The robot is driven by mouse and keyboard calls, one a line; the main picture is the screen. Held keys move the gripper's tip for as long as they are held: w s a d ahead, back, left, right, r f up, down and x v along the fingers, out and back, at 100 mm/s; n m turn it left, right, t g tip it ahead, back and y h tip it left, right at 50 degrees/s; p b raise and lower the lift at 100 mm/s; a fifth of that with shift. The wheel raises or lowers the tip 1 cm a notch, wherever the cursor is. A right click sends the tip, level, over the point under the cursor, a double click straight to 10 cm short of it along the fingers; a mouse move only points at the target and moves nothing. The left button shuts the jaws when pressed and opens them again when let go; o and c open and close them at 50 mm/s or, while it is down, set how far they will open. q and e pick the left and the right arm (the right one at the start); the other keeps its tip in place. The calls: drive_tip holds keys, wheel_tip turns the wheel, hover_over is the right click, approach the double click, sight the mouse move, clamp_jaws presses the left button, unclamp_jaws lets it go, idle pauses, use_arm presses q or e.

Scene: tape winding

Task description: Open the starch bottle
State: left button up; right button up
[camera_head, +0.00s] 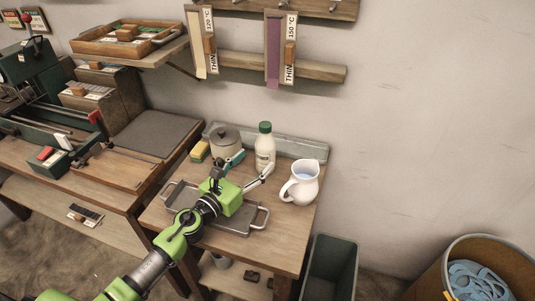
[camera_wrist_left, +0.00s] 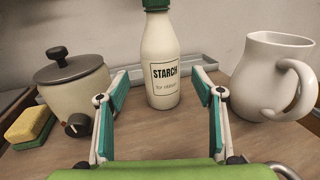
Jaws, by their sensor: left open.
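The starch bottle (camera_head: 265,147) is white with a green cap (camera_head: 265,127) and stands upright near the back of the small table. In the left wrist view the bottle (camera_wrist_left: 162,65) shows its "STARCH for ribbon" label, with the cap (camera_wrist_left: 156,4) cut by the top edge. My left gripper (camera_head: 249,172) is in front of the bottle. In its wrist view the gripper (camera_wrist_left: 161,86) is open, with its teal-padded fingers on either side of the bottle's image and nothing between them touching. My right gripper is not in view.
A lidded pot (camera_head: 226,145) stands left of the bottle, with a yellow-green sponge (camera_head: 200,151) beside it. A white pitcher (camera_head: 301,184) stands to the right. A metal tray (camera_head: 232,226) lies under my left arm. A grey bin (camera_head: 330,268) stands right of the table.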

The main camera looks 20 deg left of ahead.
sight(260, 156)
use_arm(q)
drive_tip(key=x, duration=0.6)
drive_tip(key=shift+d+r, duration=0.15)
drive_tip(key=c, duration=1.5)
